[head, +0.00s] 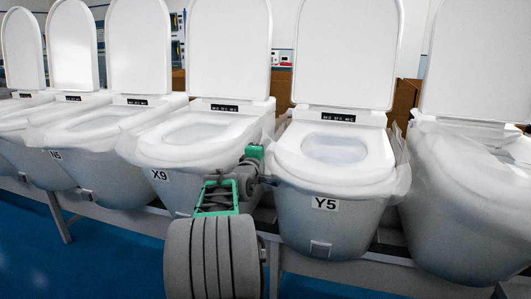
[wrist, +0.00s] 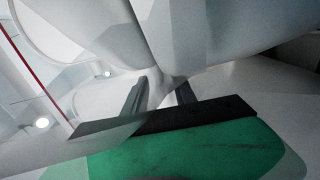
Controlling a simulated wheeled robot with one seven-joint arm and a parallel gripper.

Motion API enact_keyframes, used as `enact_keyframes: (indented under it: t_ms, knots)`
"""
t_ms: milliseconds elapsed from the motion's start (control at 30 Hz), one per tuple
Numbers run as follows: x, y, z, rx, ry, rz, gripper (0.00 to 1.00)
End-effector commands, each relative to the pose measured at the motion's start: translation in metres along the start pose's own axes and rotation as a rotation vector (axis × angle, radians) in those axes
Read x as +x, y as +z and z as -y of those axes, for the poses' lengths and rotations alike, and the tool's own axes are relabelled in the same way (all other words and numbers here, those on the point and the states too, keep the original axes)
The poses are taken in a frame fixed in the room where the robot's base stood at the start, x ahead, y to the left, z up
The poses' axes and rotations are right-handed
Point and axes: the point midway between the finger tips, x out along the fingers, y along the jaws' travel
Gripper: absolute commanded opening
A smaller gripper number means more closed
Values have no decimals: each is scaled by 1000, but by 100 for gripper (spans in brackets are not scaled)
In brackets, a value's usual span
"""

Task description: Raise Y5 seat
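The Y5 toilet (head: 325,240) stands right of centre in the head view, with its label on the bowl front. Its lid (head: 345,55) is upright. Its seat ring (head: 375,168) lies down on the bowl, with clear plastic film around the rim. My gripper (head: 270,181) is at the left front side of the Y5 bowl, just below rim height. In the wrist view its two dark fingers (wrist: 162,94) are apart, with pale surfaces showing between and beyond them. Whether they touch the seat or the film cannot be told.
The X9 toilet (head: 190,150) stands close on the left, leaving a narrow gap where my arm is. Another toilet (head: 465,205) stands close on the right. More toilets, including N5 (head: 50,160), run along the rack to the left. Blue floor (head: 110,255) is open in front.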

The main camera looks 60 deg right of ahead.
Motion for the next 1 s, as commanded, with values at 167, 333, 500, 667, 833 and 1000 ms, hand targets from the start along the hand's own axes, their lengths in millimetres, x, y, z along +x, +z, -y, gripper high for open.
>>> enact_keyframes:
  t_ms: [167,333,500,667,833,1000]
  knots:
    - [4,0,0,1,0,-1,33]
    - [4,0,0,1,-1,-1,28]
    - [4,0,0,1,-1,-1,14]
    - [4,0,0,1,-1,-1,1]
    - [4,0,0,1,-2,-2,0]
    - [4,-1,0,1,-2,-2,0]
